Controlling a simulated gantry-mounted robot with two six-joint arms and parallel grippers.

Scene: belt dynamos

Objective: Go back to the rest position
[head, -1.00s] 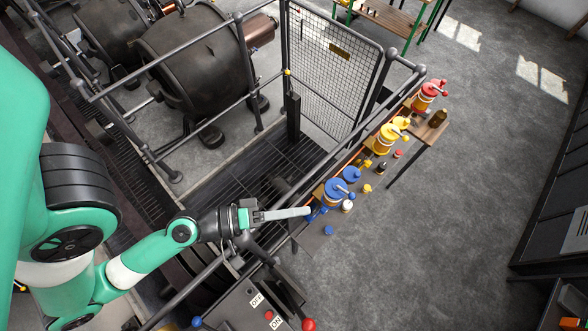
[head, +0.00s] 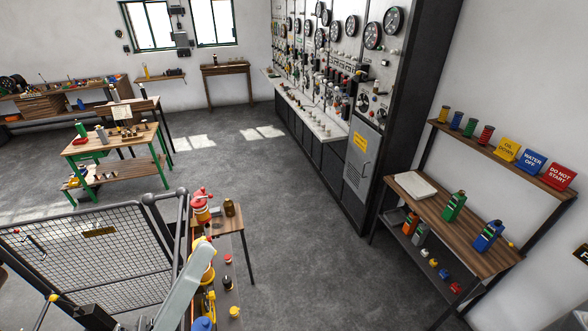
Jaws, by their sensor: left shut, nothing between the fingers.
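The rest of my left arm is mostly outside the picture. My right gripper is not in view. A red can with a crank-like handle (head: 201,207) stands at the far end of the narrow bench. A yellow can (head: 203,266) is partly hidden behind the fingers. The top of a blue can (head: 203,323) shows at the bottom edge.
A mesh gate (head: 90,255) stands left of the fingers. A brown bottle (head: 229,207) is beside the red can. A tall gauge panel (head: 330,85) stands at the back. A shelf bench (head: 465,235) with bottles and signs is at the right. The floor (head: 290,235) between is clear.

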